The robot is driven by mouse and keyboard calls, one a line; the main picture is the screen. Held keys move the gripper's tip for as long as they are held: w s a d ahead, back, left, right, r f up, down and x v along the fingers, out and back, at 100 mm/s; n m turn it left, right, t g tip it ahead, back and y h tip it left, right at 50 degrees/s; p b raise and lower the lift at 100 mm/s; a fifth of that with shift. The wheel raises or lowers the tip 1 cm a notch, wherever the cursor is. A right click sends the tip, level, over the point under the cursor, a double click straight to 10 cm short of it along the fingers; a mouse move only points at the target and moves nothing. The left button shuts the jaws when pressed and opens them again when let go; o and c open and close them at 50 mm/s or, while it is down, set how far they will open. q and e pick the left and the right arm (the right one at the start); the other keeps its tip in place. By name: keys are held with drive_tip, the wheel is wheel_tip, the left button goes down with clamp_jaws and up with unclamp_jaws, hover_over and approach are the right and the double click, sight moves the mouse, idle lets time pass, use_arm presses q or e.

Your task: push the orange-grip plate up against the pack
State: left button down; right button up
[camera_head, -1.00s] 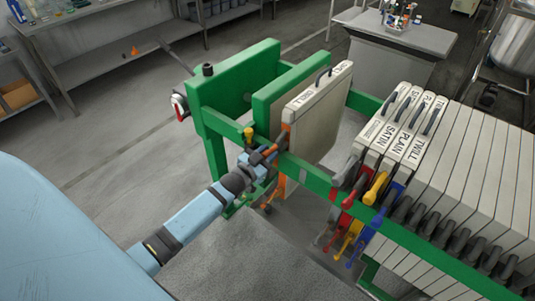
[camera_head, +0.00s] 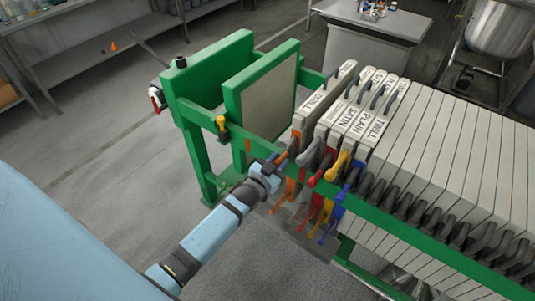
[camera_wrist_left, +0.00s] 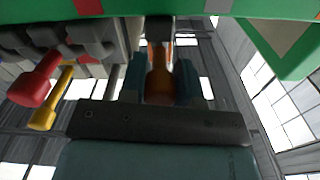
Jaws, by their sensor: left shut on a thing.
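The orange-grip plate (camera_head: 312,112), pale and labelled DRILL, hangs upright in the green frame. Its orange grip (camera_wrist_left: 160,82) sits between the fingers of my left gripper (camera_head: 278,164), which is shut on it. The pack (camera_head: 455,150) of pale plates stands to its right. The pack's nearest plates are labelled SATIN, PLAIN and TWILL, with grey, red, yellow and blue grips. The orange-grip plate is close beside the pack's left end; I cannot tell whether they touch. My right gripper is out of view.
The green rail (camera_head: 262,150) runs along the front, just beyond my gripper. A green follower plate (camera_head: 262,95) stands left of the orange-grip plate, with a wide gap between. Red (camera_wrist_left: 35,88) and yellow (camera_wrist_left: 50,100) grips hang left in the wrist view.

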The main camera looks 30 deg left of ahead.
use_arm(q)
drive_tip(key=d, duration=0.3)
drive_tip(key=shift+s+d, duration=0.2)
drive_tip(key=shift+d, duration=0.15)
drive_tip(key=c, duration=1.1)
unclamp_jaws()
drive_tip(key=shift+d, duration=0.1)
drive_tip(key=shift+o, duration=1.3)
drive_tip(key=shift+d, duration=0.1)
